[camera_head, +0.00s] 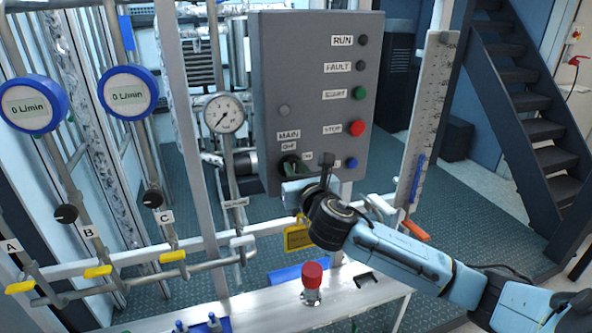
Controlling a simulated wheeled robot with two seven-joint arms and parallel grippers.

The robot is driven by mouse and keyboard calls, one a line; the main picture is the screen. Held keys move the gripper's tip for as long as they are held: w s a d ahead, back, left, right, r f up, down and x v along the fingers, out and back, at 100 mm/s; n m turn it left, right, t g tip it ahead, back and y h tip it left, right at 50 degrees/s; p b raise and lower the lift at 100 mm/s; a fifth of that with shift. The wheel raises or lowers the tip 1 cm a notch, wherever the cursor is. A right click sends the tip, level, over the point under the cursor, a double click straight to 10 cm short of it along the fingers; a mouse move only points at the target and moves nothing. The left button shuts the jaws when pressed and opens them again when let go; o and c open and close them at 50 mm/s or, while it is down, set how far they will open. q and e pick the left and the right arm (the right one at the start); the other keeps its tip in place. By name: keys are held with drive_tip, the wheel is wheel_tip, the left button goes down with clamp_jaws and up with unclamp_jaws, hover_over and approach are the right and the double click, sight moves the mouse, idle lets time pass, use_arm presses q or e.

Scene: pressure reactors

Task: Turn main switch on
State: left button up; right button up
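The grey control box (268,90) stands upright in the middle of the view. Its main switch (289,164), a dark knob, sits at the lower left of the panel under the MAIN label (289,134). An OFF label shows above it and a small label to its right. My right gripper (309,176) is in front of the lower panel, just right of and below the knob. The gripper partly covers the knob's surroundings, so I cannot tell whether it touches the knob, which way the knob points, or how far the fingers are apart. My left gripper is not in view.
A green start button (359,93), a red stop button (356,128) and a blue button (351,163) line the panel's right side. A pressure gauge (223,114) is left of the box. A red-topped button (312,273) stands on the white bench (262,306) below. Pipes with yellow handles run left.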

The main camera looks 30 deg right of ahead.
drive_tip(key=shift+m, duration=0.3)
clamp_jaws()
drive_tip(key=m+p, duration=0.1)
drive_tip(key=m, duration=0.1)
drive_tip(key=shift+d+m, duration=0.2)
drive_tip(key=shift+m, duration=0.2)
drive_tip(key=m, duration=0.4)
drive_tip(key=f+m+p, duration=0.1)
drive_tip(key=m, duration=0.4)
drive_tip(key=d+m, duration=0.1)
drive_tip(key=m, duration=0.4)
drive_tip(key=shift+s+f+p, duration=0.15)
drive_tip(key=shift+f+p, duration=0.05)
drive_tip(key=shift+p, duration=0.2)
drive_tip(key=shift+m, duration=0.4)
drive_tip(key=o, duration=0.8)
unclamp_jaws()
